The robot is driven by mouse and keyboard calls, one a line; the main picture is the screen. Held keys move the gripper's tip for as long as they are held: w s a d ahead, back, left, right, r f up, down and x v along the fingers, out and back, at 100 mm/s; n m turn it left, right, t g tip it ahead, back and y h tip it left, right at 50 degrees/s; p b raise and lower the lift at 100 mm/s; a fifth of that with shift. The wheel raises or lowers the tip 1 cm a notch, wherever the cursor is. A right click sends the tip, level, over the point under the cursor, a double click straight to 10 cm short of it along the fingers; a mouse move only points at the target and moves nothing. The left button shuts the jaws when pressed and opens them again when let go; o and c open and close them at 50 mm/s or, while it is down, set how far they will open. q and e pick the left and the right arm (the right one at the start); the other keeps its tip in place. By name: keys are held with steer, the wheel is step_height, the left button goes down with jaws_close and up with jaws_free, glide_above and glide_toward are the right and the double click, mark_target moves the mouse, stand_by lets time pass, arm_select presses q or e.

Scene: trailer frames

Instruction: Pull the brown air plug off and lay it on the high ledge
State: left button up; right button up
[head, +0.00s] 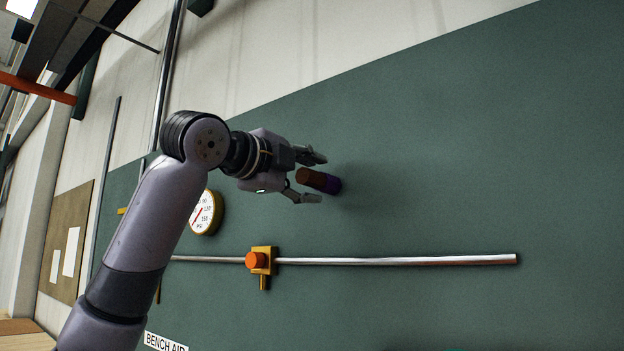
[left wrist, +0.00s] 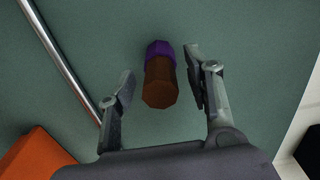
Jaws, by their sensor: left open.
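The brown air plug (head: 311,178) sits on a purple fitting (head: 332,184) at the green panel and sticks out from it. My left gripper (head: 318,177) is open, with its fingers on either side of the plug. In the left wrist view the brown plug (left wrist: 160,84) and the purple fitting (left wrist: 160,49) lie between the open fingers (left wrist: 158,88), with gaps showing on both sides. My right gripper is not in view. I cannot make out the high ledge for certain.
A metal pipe (head: 400,261) with a brass valve and orange knob (head: 256,260) runs along the green panel (head: 440,150) below. A round pressure gauge (head: 204,212) is partly behind my left arm. The panel right of the plug is clear.

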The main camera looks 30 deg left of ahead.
mark_target(302, 176)
arm_select(q)
steer(key=shift+c, duration=0.6)
jaws_close()
stand_by(0.3)
steer(key=shift+s, duration=0.15)
stand_by(0.5)
steer(key=shift+s, duration=0.2)
steer(key=shift+s+a+r, duration=0.1)
steer(key=shift+s+a, duration=0.05)
steer(key=shift+s, duration=1.2)
steer(key=shift+s+a, duration=0.1)
steer(key=shift+s, duration=1.15)
